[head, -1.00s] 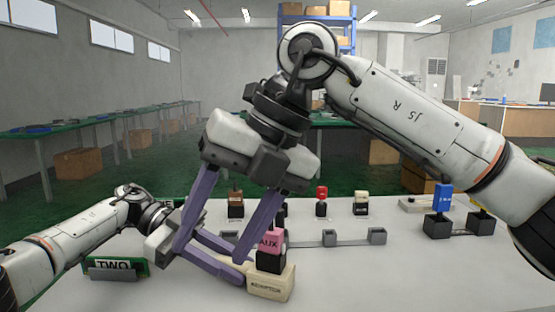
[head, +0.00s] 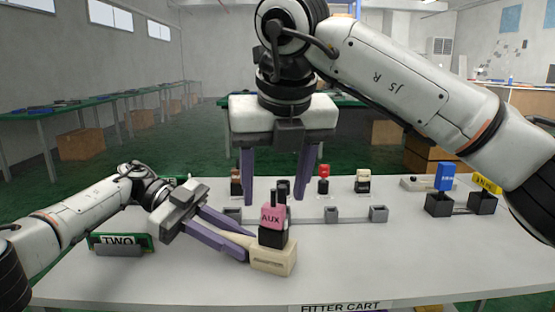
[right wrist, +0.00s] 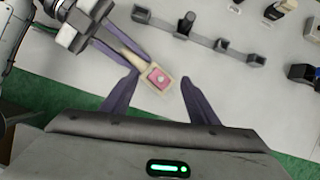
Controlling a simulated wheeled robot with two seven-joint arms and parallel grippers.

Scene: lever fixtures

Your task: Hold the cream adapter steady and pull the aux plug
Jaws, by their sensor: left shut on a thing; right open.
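The cream adapter (head: 273,259) stands near the front of the white table, with a black socket block (head: 278,238) on top. The pink AUX plug (head: 271,215) sits upright in that block. My left gripper (head: 250,247) is shut on the adapter from the left. My right gripper (head: 275,200) is open and points down, its fingers apart on either side of the plug's line and higher than the block. In the right wrist view the pink plug (right wrist: 159,78) lies between the open fingertips, with nothing gripped.
A row of grey sockets (head: 331,214) on a strip lies behind. Red (head: 323,178), cream-topped (head: 362,181) and brown-topped plugs stand further back. A blue plug (head: 444,177) and yellow plug (head: 487,184) stand in black holders at right.

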